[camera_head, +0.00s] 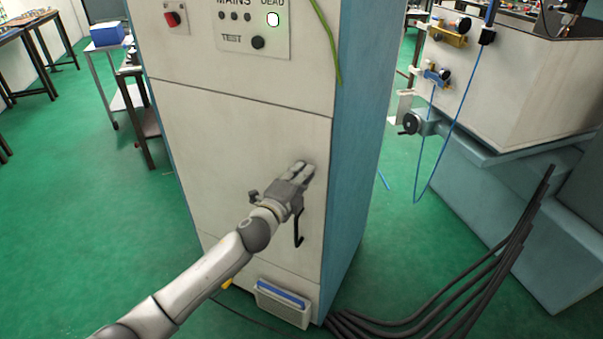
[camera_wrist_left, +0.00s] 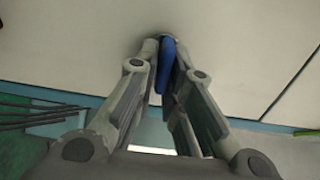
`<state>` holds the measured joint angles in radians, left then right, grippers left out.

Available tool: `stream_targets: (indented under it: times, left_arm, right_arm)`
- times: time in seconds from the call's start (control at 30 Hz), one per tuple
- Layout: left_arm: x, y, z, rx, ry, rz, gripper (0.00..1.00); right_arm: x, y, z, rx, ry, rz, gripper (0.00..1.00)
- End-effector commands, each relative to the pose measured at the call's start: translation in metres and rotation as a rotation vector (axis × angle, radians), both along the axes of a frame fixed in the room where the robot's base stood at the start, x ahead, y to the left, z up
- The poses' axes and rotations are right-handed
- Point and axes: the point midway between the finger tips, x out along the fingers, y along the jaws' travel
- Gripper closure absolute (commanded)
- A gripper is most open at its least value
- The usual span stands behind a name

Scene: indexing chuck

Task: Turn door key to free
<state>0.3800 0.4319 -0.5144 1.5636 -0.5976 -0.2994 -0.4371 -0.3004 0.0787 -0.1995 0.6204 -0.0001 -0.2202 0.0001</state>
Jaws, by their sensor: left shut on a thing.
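The tall white cabinet with blue sides stands in front of me, its door (camera_head: 215,150) facing me. My left gripper (camera_head: 304,172) reaches up to the right part of this door, with its fingertips close to the panel. In the left wrist view, the fingers of the gripper (camera_wrist_left: 164,48) are closed on a blue piece (camera_wrist_left: 167,66) at the door surface, which looks like the door key. The key is hidden behind the fingers in the head view, and its turned angle cannot be told. My right gripper is not in view.
A black hooked bar (camera_head: 298,230) shows just below the gripper; I cannot tell what it belongs to. Above is a panel (camera_head: 255,28) with a lit "DEAD" lamp (camera_head: 273,19). Black cables (camera_head: 440,300) run along the right floor.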

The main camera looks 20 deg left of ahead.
Motion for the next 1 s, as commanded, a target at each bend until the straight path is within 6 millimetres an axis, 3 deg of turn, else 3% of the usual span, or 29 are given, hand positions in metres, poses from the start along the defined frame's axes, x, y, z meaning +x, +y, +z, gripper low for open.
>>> stream_targets:
  times: [0.5,0.53,0.67,1.0]
  left_arm:
    - [-0.0003,-0.0009,-0.0009,0.017,-0.002,-0.002,1.00]
    - [-0.0003,-0.0009,-0.0009,0.017,-0.002,-0.002,0.86]
    - [-0.0002,-0.0007,-0.0009,0.016,-0.002,-0.002,0.71]
    - [-0.0017,0.0002,-0.0010,0.016,-0.002,0.000,0.71]
  right_arm:
    - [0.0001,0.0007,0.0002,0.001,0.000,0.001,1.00]
    - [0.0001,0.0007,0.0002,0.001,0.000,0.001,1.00]
    - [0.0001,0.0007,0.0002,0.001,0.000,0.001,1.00]
    - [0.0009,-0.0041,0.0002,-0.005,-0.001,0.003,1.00]
